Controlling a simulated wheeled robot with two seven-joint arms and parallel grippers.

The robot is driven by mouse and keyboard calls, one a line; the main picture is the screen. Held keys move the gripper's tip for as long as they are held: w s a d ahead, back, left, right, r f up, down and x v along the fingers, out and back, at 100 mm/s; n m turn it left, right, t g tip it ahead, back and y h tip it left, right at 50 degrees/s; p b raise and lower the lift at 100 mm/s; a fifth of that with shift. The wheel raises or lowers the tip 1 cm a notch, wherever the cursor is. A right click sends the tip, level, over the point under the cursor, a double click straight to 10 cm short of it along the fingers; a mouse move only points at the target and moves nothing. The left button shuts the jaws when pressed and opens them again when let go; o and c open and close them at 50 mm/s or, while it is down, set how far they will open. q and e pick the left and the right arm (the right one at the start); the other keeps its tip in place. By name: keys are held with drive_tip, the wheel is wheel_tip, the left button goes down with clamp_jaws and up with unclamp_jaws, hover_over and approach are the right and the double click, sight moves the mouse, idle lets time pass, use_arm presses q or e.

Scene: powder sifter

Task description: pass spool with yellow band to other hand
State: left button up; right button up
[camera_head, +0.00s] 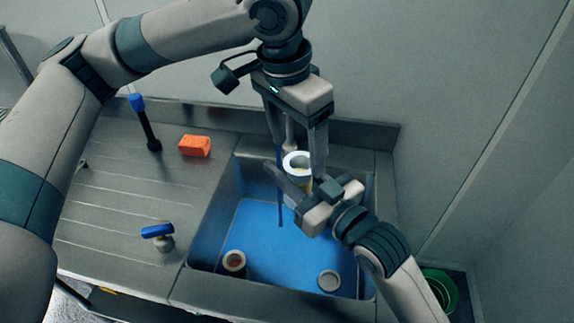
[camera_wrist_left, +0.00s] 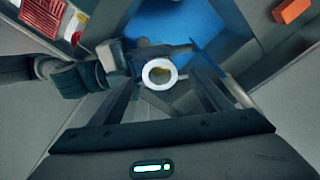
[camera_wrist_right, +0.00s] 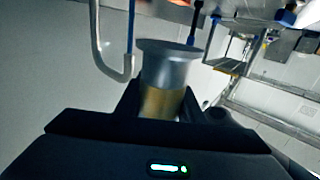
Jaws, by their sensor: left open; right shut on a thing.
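The spool with the yellow band (camera_head: 297,162) is held upright above the blue sink. Its white ring top shows in the left wrist view (camera_wrist_left: 160,73), and its flared top and yellow band show in the right wrist view (camera_wrist_right: 163,80). My right gripper (camera_head: 300,184) is shut on the spool from below right. My left gripper (camera_head: 294,165) points down from above, open, with its two fingers on either side of the spool's top. I cannot tell whether the fingers touch it.
The blue sink (camera_head: 255,235) holds two other spools, one at its left (camera_head: 234,261) and one at its right (camera_head: 329,281). An orange block (camera_head: 195,146), a blue-topped black tool (camera_head: 146,122) and a blue-handled valve (camera_head: 158,232) are on the drainboard. A green bin (camera_head: 440,288) is at right.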

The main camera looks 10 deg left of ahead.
use_arm(q)
drive_tip(key=r, duration=0.6)
drive_tip(key=shift+s+a, duration=0.3)
drive_tip(key=shift+s, duration=0.05)
drive_tip(key=shift+d+f, duration=0.1)
drive_tip(key=shift+d, duration=0.05)
